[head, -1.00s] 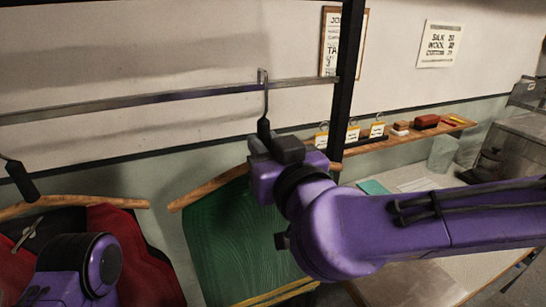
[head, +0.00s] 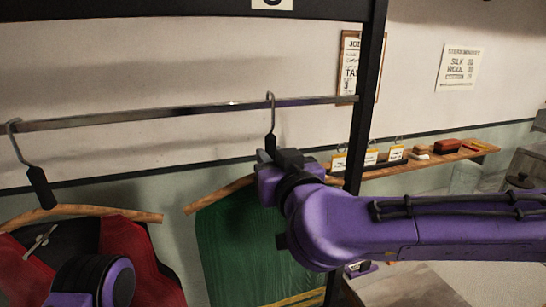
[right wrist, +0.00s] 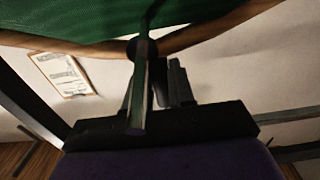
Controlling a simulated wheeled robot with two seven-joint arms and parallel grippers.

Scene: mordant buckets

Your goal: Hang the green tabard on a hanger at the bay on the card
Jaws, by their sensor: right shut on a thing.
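The green tabard (head: 240,248) hangs on a wooden hanger (head: 222,194) in the head view. The hanger's metal hook (head: 270,103) appears to be over the rail (head: 180,113). My right gripper (head: 272,155) is shut on the hanger's dark neck, just below the hook. In the right wrist view the fingers (right wrist: 152,88) close around the neck, with the wooden bar (right wrist: 205,35) and green cloth (right wrist: 95,20) above. My purple left arm shows at the lower left of the head view, but its gripper fingers do not. My right arm hides the tabard's upper right.
A red and black tabard (head: 150,262) hangs on another hanger (head: 110,212) to the left. A black post (head: 366,110) stands right of the green tabard. A wooden shelf (head: 470,152) holds small cards and blocks. A partly cut-off label (head: 272,3) is above the rail.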

